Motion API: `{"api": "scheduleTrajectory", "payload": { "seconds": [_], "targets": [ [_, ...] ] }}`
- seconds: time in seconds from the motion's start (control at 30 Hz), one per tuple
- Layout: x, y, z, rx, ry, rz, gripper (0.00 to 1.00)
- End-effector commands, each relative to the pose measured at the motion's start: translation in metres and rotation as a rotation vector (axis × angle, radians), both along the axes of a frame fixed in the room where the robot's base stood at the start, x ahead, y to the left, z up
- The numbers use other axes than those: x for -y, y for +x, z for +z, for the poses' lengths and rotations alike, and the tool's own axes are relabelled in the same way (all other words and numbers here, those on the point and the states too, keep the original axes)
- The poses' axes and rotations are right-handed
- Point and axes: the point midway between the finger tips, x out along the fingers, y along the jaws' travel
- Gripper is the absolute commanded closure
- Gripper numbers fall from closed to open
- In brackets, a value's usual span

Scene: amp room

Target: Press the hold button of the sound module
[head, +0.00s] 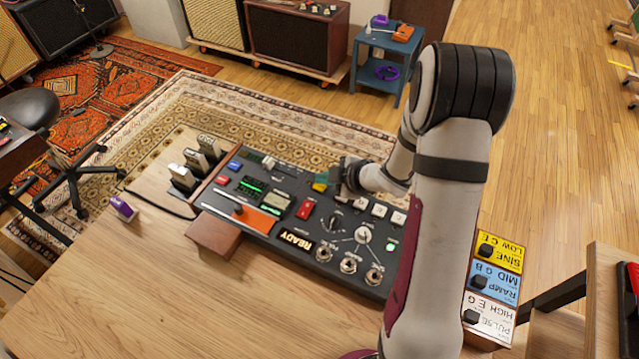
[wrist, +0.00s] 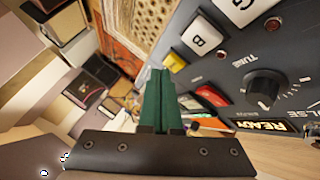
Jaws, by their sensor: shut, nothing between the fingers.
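The sound module (head: 275,228) is a dark panel with wooden trim, lying on the wooden table, with coloured buttons, knobs, jacks and a lit READY display (head: 297,241). My gripper (head: 335,179) is over its far edge, beside a yellow button (head: 320,186). In the wrist view my gripper (wrist: 157,72) shows shut green fingers with nothing between them. The yellow button (wrist: 174,61) appears just right of the tips; I cannot tell whether they touch. A red button (wrist: 212,95) and a white lettered button (wrist: 199,38) are nearby. I cannot read which button is hold.
Yellow, blue and white labelled blocks (head: 493,282) sit at the right. The table's front left is clear. A tuning knob (wrist: 264,88) rises from the panel.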

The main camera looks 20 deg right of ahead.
Motion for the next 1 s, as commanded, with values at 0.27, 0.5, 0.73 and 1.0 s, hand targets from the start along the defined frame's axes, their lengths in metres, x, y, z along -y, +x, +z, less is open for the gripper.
{"api": "scheduleTrajectory", "payload": {
  "seconds": [0.27, 0.5, 0.73, 1.0],
  "targets": [
    [0.000, 0.000, 0.000, 0.000, 0.000, 0.000, 1.00],
    [0.000, 0.000, -0.005, -0.002, 0.000, 0.001, 1.00],
    [0.000, 0.000, -0.009, 0.000, 0.000, 0.000, 1.00],
    [0.000, 0.000, -0.010, 0.000, 0.000, 0.000, 1.00]
  ]
}}
